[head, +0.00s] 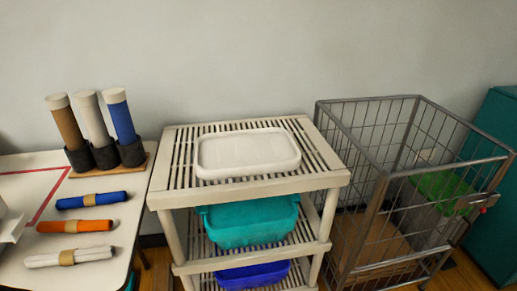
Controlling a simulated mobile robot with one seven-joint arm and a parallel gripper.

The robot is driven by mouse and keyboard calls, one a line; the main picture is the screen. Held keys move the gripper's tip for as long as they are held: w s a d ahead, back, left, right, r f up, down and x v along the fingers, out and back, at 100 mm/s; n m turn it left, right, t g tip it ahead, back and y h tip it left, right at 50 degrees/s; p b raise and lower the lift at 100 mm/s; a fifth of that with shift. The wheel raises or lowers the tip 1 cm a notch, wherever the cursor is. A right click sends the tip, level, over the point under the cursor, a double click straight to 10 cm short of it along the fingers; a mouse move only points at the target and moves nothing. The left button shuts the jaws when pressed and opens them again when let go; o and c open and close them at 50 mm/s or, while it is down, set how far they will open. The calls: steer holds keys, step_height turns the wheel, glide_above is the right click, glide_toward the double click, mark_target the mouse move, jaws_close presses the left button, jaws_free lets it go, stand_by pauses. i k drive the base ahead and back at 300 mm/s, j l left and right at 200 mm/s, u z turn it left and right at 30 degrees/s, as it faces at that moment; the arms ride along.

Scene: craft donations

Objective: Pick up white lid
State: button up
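The white lid (247,152) is a rounded rectangle with a raised rim. It lies flat on the slatted top shelf of a cream plastic rack (172,187), near the middle. Nothing covers it. My gripper is not in view.
Lower shelves hold a teal bin (250,222) and a blue bin (252,277). A table (137,187) at left bears upright tubes (93,118) and several rolled bundles (75,226). A wire cage cart (395,172) stands close at right, a teal cabinet (497,215) beyond. The wall is behind.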

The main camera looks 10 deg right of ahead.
mark_target(247, 153)
steer(key=l+u, duration=0.1)
steer(key=l, duration=0.95)
steer(key=i+l, duration=0.1)
steer(key=l, duration=0.25)
steer(key=i+l, duration=0.15)
steer(key=l, duration=0.15)
steer(key=i+l, duration=0.1)
steer(key=l, duration=0.25)
steer(key=i, duration=0.25)
steer(key=l+u, duration=0.05)
